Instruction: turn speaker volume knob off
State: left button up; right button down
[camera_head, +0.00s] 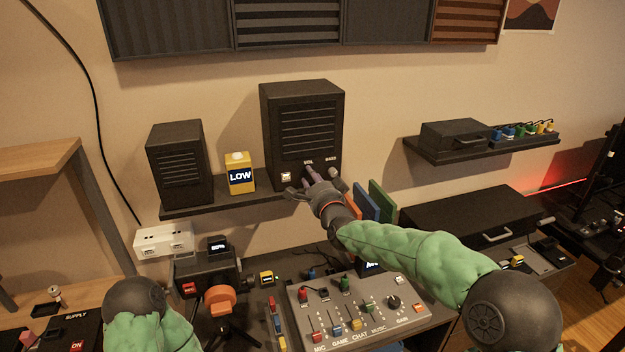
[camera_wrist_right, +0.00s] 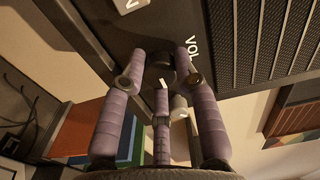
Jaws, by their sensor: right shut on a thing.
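The larger dark speaker (camera_head: 302,115) stands on the wall shelf, with labels VOL and BASS on its lower front. My right gripper (camera_head: 311,178) reaches up to the VOL label and hides most of the knob there. In the right wrist view, the purple fingers of my right gripper (camera_wrist_right: 160,60) are shut around the dark volume knob (camera_wrist_right: 160,76) beside the VOL lettering. A small pale mark shows on the knob. The pale bass knob (camera_head: 333,172) sits just to the right. Of my left arm, only green links show at the bottom left; its gripper is out of view.
A smaller speaker (camera_head: 178,160) and a yellow LOW box (camera_head: 238,174) share the shelf (camera_head: 225,203). Upright colored books (camera_head: 381,200) stand close to my right forearm. A mixer panel (camera_head: 350,310) lies below. A small white square (camera_head: 286,177) is on the larger speaker's front.

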jog(key=shift+n+p, duration=0.55)
jog(key=shift+n, duration=8.45)
jog(key=c, duration=0.9)
grip_release()
jog(key=shift+c, duration=0.2)
